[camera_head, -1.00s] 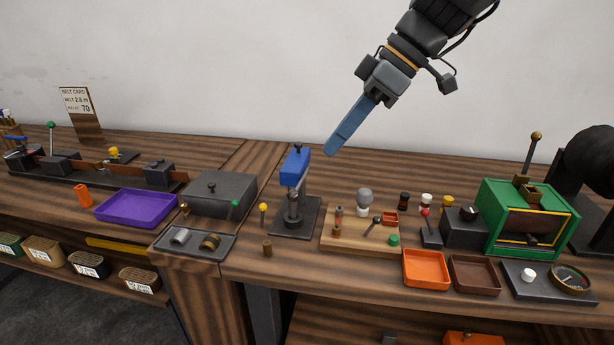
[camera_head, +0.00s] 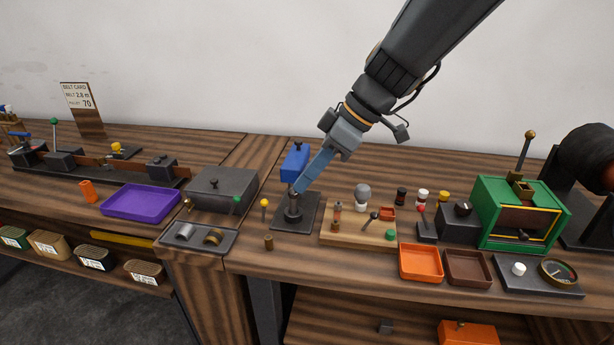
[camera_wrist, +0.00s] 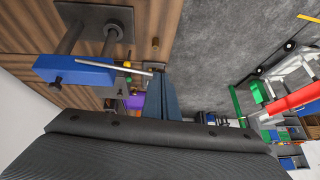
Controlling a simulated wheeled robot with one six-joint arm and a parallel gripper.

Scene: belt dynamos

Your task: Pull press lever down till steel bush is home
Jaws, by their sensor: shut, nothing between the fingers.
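The press (camera_head: 295,162) has a blue head above a dark base plate and stands near the middle of the bench. Its pale lever rod (camera_wrist: 105,69) runs out from beside the blue head in the wrist view. My gripper (camera_head: 299,189) is shut and empty, its blue fingers slanting down in front of the press. In the wrist view the fingertips (camera_wrist: 157,70) are right by the rod's free end; I cannot tell if they touch. A dark round part (camera_head: 293,208) sits on the press base under the head. I cannot make out the steel bush in it.
A small dark tray (camera_head: 198,239) with a silver and a brass ring is left of the press. A yellow-topped pin (camera_head: 264,204) stands close on the left. A wooden board (camera_head: 345,236) with small parts is on the right, near an orange tray (camera_head: 421,262).

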